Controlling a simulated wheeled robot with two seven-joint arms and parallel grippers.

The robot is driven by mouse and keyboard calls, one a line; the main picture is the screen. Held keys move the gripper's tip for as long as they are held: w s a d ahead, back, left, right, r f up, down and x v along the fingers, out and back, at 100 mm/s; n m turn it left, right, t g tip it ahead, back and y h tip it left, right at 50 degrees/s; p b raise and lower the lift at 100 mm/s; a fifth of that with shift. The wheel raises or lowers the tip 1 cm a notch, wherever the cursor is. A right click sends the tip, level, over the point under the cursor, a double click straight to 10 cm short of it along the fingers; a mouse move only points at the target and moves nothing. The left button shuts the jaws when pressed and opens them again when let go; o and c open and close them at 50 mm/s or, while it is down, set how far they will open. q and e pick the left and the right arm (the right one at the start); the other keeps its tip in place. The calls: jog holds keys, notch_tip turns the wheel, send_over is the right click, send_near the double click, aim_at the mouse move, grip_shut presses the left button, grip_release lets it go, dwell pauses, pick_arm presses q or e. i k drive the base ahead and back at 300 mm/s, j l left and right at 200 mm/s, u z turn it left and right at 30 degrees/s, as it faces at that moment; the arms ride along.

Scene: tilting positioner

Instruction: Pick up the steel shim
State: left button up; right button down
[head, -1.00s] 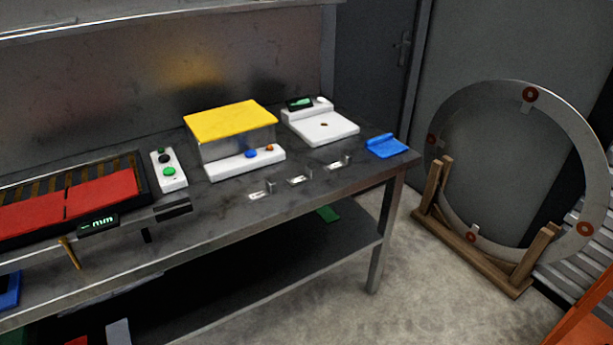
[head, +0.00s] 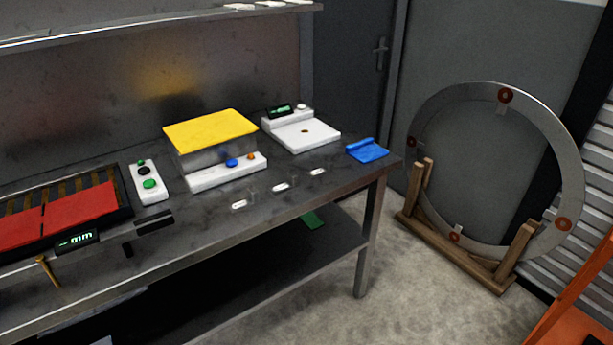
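Several small bright metal pieces lie in a row near the front edge of the workbench (head: 215,225): a near one (head: 239,204), a middle one (head: 281,187) and a far one (head: 318,172). They look like thin flat plates with a faint upright part behind each. I cannot tell which of them, if any, is the steel shim. A gauge with a lit "mm" display (head: 77,241) is at the bench's front left. Neither of my grippers is in view.
On the bench are red pads (head: 80,212) in a dark frame, a button box (head: 149,184), a yellow-topped machine (head: 210,130), a white scale (head: 303,136) and a blue holder (head: 367,151). A large metal ring (head: 567,150) stands on wooden supports (head: 455,252) at right. Floor between is clear.

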aim_at(292, 181)
jog(key=i+l+z, duration=0.15)
jog(key=i+l, duration=0.45)
jog(key=i, duration=0.15)
